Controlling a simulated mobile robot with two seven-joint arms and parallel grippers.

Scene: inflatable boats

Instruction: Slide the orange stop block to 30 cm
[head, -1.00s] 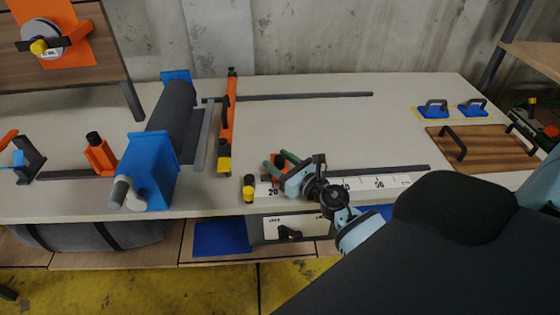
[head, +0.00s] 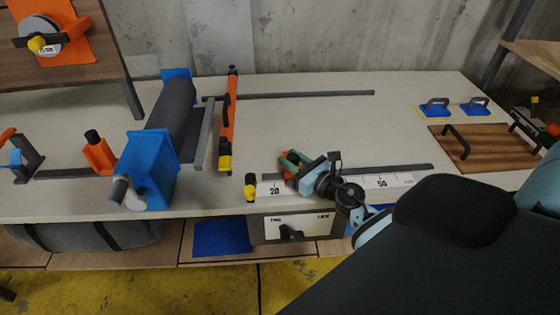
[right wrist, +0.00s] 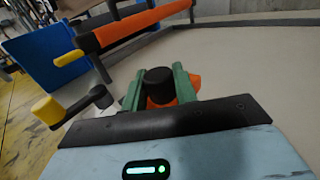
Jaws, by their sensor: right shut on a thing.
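The orange stop block (right wrist: 187,88) with its black knob (right wrist: 158,85) sits between the green fingers of my right gripper (right wrist: 158,82) in the right wrist view. In the head view the right gripper (head: 292,168) is shut on the block, which is partly hidden by the fingers. The block is at the front rail, just right of the 20 mark on the white scale (head: 395,181). The 50 mark shows farther right; the 30 mark is hidden by my wrist. My left gripper is not in view.
The orange bar (head: 229,120) and blue roller stand (head: 148,172) are left. The wooden board (head: 483,150) lies far right. The table centre behind the rail (head: 390,167) is clear.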

